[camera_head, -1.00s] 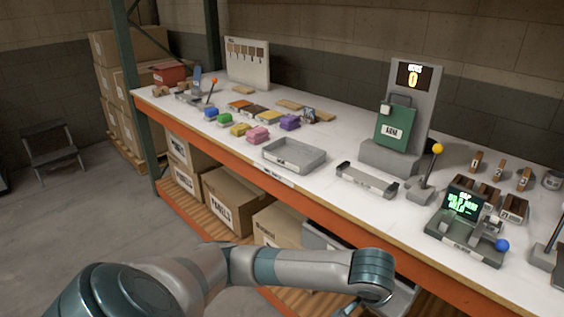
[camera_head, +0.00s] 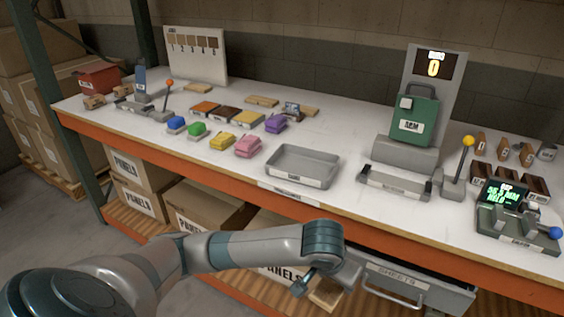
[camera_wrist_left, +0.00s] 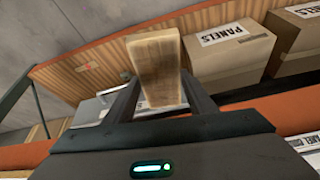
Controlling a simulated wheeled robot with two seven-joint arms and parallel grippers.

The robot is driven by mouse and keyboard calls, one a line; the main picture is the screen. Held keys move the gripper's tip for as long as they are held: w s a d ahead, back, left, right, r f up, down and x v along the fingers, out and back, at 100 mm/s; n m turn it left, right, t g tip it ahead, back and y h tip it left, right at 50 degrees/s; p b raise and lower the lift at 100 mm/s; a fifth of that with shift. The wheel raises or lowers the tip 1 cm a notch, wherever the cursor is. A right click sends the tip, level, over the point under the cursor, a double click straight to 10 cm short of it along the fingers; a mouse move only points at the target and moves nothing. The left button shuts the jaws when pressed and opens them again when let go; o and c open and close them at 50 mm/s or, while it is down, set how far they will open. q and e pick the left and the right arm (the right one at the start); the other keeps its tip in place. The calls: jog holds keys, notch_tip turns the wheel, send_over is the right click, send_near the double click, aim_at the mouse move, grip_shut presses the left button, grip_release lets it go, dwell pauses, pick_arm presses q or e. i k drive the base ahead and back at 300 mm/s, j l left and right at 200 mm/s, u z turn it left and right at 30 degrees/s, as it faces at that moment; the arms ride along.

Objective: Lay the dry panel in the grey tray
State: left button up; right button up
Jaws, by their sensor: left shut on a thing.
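A light wooden panel (camera_wrist_left: 157,62) sits between the fingers of my left gripper (camera_wrist_left: 160,98), which is shut on it. In the head view the gripper (camera_head: 317,284) is low in front of the bench, and part of the panel (camera_head: 326,294) shows below the bench's front edge. The grey tray (camera_head: 296,178) stands on the white bench top near its front edge, above and behind the gripper. It is shallow and looks empty. The panel is apart from the tray. My right gripper is out of view.
A grey drawer (camera_head: 410,289) is under the bench beside the gripper. The orange bench edge (camera_head: 250,194) lies between gripper and tray. A pink block (camera_head: 248,147) is left of the tray, a low grey holder (camera_head: 394,186) right of it. Cartons (camera_head: 205,208) stand below.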

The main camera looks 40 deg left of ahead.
aim_at(303, 170)
jog(key=k+j, duration=0.1)
jog(key=j, duration=0.4)
jog(key=j+z, duration=0.1)
jog(key=j, duration=0.45)
jog(key=k+j, duration=0.15)
jog(key=j, duration=0.35)
jog(key=k+j+z, duration=0.1)
jog(key=j, duration=0.4)
